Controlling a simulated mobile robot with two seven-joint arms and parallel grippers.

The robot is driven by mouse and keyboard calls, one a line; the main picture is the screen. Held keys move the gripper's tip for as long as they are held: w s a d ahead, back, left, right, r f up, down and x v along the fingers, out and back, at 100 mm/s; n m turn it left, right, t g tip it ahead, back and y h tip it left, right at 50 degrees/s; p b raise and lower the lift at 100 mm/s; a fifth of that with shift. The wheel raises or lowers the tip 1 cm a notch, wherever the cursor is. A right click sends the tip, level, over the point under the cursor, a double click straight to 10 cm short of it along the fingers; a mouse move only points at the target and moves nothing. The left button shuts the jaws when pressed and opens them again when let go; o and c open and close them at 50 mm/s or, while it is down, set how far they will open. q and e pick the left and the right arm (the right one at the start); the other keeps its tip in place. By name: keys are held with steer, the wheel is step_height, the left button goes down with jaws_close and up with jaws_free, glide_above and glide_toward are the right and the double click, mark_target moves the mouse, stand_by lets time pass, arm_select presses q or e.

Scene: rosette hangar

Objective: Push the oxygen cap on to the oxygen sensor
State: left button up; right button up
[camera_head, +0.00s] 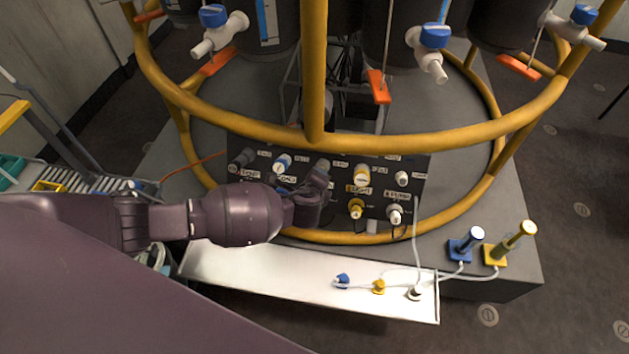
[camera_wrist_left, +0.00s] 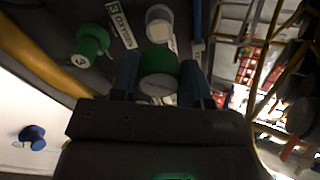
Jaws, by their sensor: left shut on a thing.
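My left gripper (camera_wrist_left: 160,82) is shut on a green cap with a pale face (camera_wrist_left: 158,84), held between its two blue-grey fingers. In the wrist view, a whitish round sensor end (camera_wrist_left: 159,22) on the dark panel lies just beyond the cap, beside a label reading "3 OXYGEN" (camera_wrist_left: 121,22). The cap looks apart from it, though the depth is hard to judge. In the head view my left gripper (camera_head: 322,186) is at the panel (camera_head: 337,200), in front of the third upper fitting (camera_head: 321,165); the cap is hidden there. My right gripper is not in view.
A green fitting marked 3 (camera_wrist_left: 89,46) sits near the oxygen label. Blue (camera_head: 282,162), yellow (camera_head: 361,175) and white (camera_head: 402,178) fittings line the panel. A yellow ring rail (camera_head: 440,138) runs above; a white shelf (camera_head: 270,272) with plugs lies in front.

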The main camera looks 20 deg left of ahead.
arm_select(q)
steer(key=shift+x, duration=2.3)
stand_by(0.7)
steer(key=shift+w+a+f, duration=0.15)
steer(key=shift+w+f, duration=0.15)
steer(key=shift+w, duration=0.15)
stand_by(1.0)
steer(key=o, duration=1)
